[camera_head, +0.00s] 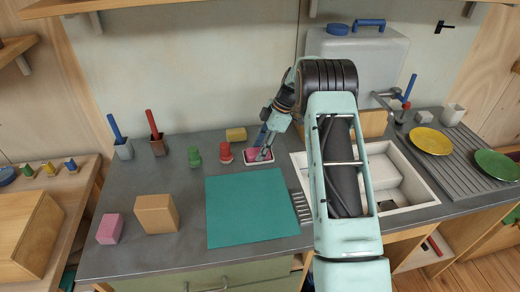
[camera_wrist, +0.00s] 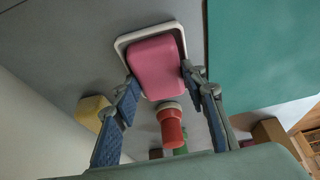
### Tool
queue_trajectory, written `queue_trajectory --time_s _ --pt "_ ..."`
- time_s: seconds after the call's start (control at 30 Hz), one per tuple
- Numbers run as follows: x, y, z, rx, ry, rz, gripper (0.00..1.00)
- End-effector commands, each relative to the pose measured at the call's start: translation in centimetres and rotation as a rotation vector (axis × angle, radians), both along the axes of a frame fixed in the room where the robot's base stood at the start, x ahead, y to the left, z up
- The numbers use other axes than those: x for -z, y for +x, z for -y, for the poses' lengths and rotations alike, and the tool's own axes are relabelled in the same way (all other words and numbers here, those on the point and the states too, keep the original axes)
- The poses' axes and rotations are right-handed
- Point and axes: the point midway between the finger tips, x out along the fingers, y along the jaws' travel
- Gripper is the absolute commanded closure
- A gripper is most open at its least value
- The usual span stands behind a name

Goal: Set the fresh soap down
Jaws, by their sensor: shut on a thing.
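A pink soap bar (camera_head: 253,153) is at the small white soap dish (camera_head: 249,163) on the grey counter, behind the teal mat. In the wrist view the soap (camera_wrist: 158,66) lies within the rim of the white dish (camera_wrist: 122,42). My gripper (camera_head: 264,153) points down at the dish, and its two blue-padded fingers (camera_wrist: 160,85) are shut on the near end of the soap. I cannot tell whether the soap's underside touches the dish floor. The fingers hide part of the soap in the head view.
A red stamp-like piece (camera_head: 225,153) and a green one (camera_head: 194,157) stand left of the dish. A yellow block (camera_head: 236,134) lies behind it. The teal mat (camera_head: 250,210) is bare. A sink (camera_head: 405,185) is at right; pink (camera_head: 110,228) and tan (camera_head: 156,213) blocks stand front left.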

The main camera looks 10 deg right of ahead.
Motion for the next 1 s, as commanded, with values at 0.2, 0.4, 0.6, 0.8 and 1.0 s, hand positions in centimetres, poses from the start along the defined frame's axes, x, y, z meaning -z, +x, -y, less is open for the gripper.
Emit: queue_trajectory --time_s 0.2,0.4,0.6,0.8,1.0 --pt "0.7 -0.2 0.1 0.000 -0.003 -0.005 0.49" --pt "0.7 -0.2 0.1 0.000 -0.004 -0.007 0.43" --pt "0.6 -0.2 0.2 0.000 -0.004 -0.007 0.43" --pt "-0.8 -0.2 0.2 0.000 -0.004 -0.004 0.43" --pt "-5.1 0.0 2.1 0.002 -0.002 0.001 0.43"
